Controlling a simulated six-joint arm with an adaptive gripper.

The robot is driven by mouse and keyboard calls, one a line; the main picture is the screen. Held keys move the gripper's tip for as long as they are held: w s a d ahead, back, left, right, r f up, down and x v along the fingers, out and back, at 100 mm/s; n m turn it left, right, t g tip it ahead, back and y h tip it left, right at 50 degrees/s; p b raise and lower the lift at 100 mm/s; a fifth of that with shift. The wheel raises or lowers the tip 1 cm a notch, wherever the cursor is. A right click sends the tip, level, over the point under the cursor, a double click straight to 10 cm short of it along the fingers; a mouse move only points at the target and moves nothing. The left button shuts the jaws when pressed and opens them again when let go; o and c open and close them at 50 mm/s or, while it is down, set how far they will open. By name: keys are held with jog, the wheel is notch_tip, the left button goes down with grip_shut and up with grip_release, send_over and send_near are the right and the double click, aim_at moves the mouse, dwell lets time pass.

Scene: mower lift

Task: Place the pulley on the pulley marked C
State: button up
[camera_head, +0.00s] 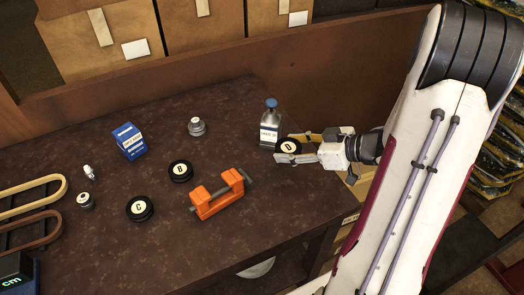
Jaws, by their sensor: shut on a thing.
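My gripper (296,150) reaches in from the right and is shut on a black pulley marked D (288,146), near the table's right edge. It is next to a grey bottle with a blue cap. The pulley marked C (139,209) lies flat on the dark table, left of the orange vise, with its top bare. The pulley marked B (180,171) lies flat behind and to the right of C. My gripper is well to the right of both and apart from them.
An orange vise (217,197) stands between my gripper and pulley C. The bottle (269,125), a blue box (129,140) and small metal parts (197,127) stand farther back. Belts (35,228) lie at left. The table (150,260) is clear in front of C.

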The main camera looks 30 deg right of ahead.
jog(key=w+a+r+n+g+y, duration=0.1)
jog(key=w+a+n+g+y, duration=0.2)
jog(key=w+a, duration=0.45)
notch_tip(320, 180, up, 2)
jog(key=n+g+y, duration=0.2)
jog(key=n+g, duration=0.8)
send_over(141, 205)
jog(key=shift+w+r, duration=0.1)
jog(key=shift+f, duration=3.15)
